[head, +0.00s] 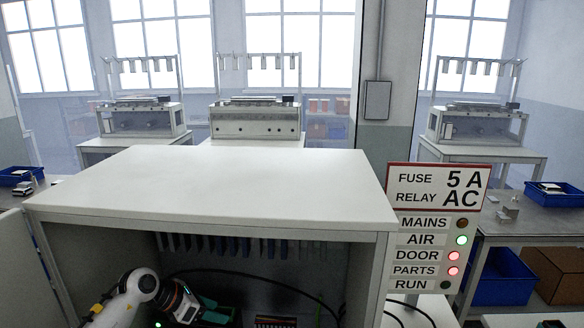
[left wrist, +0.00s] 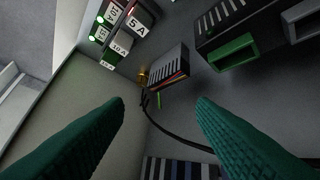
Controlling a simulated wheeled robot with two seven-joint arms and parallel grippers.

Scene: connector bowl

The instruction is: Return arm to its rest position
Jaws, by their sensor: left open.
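My left arm reaches in from the left into the open front of a white cabinet (head: 215,190). My left gripper (head: 212,309) is low inside the cabinet, its green fingers partly seen. In the left wrist view the left gripper (left wrist: 160,104) has its two green fingers spread wide with nothing held between them. Beyond them are a grey block with coloured wires (left wrist: 168,75), a black cable (left wrist: 165,131) and labels reading 5 A and 10 A (left wrist: 122,43). My right gripper is not in view.
The cabinet's top, side walls and open left door (head: 30,270) surround the arm. A sign (head: 436,188) at the right reads FUSE 5 A, RELAY AC; AIR is lit green, DOOR and PARTS red. A bench with blue bins (head: 502,277) stands farther right.

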